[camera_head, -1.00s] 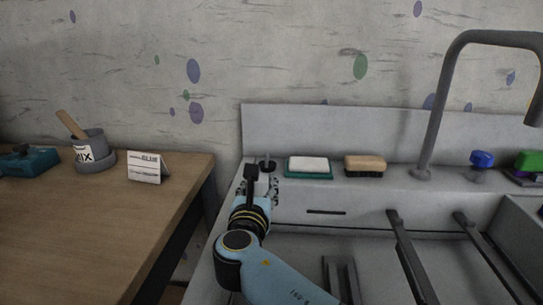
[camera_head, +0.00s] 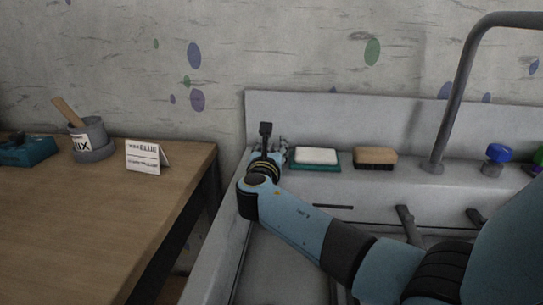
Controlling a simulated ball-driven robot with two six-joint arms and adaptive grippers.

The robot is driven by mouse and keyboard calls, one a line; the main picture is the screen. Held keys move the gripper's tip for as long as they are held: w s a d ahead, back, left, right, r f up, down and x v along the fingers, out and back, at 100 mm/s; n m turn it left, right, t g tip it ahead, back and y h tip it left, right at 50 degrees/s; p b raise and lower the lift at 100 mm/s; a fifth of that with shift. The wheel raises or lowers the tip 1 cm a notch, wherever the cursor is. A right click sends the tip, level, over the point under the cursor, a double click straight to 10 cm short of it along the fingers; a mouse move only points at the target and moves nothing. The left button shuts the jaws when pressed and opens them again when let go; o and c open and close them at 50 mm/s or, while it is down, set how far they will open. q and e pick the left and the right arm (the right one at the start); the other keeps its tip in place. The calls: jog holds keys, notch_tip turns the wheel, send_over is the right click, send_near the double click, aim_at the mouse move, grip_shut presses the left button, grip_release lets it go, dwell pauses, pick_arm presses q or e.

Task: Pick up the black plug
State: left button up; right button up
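My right arm reaches in from the lower right to the back left corner of the sink. My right gripper (camera_head: 281,151) is at the sink's back ledge, just left of the green soap tray. Its fingers are small and mostly hidden behind my wrist and its black upright part, so I cannot tell whether they are open or shut. The black plug does not show clearly now; the spot where it stood on the ledge is covered by my gripper. I cannot tell whether the gripper touches it. My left gripper is not in view.
The grey faucet (camera_head: 452,105) and a blue knob (camera_head: 497,153) stand further right. A wooden table (camera_head: 90,215) with a card (camera_head: 146,156) and grey pot (camera_head: 92,140) is left.

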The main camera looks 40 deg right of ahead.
jog(key=shift+w+d, duration=0.1)
jog(key=shift+d, duration=0.05)
grip_shut()
dwell(0.5)
